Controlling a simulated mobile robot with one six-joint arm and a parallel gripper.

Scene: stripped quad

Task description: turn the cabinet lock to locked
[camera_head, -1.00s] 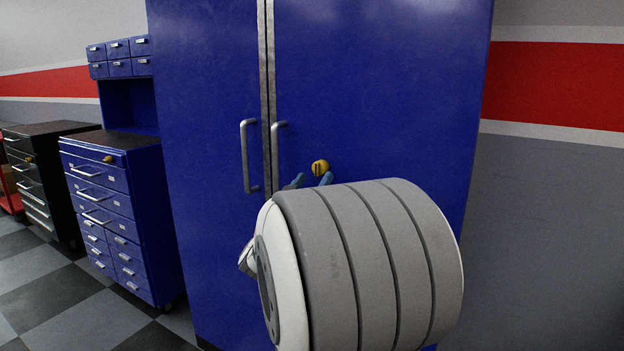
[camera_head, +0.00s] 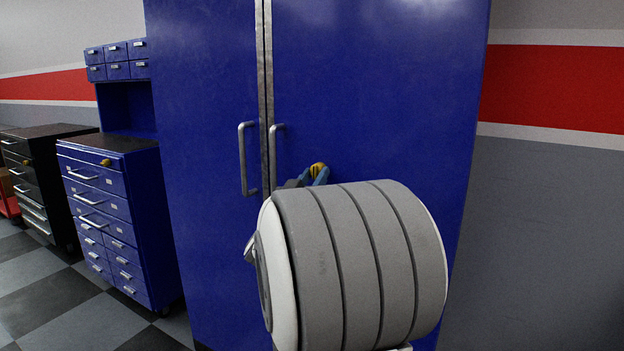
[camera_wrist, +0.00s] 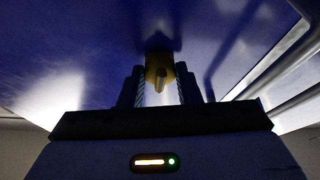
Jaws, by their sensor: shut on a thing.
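The tall blue cabinet (camera_head: 375,95) has two doors with a vertical handle on each. My grey and white arm hides the door below the lock. I cannot tell the knob's exact turn angle.
The door handles (camera_head: 247,158) stand out just left of my fingers. A blue drawer cabinet (camera_head: 120,215) and a black drawer cabinet (camera_head: 48,165) stand at the left. Checkered floor (camera_head: 50,300) lies open in front of them.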

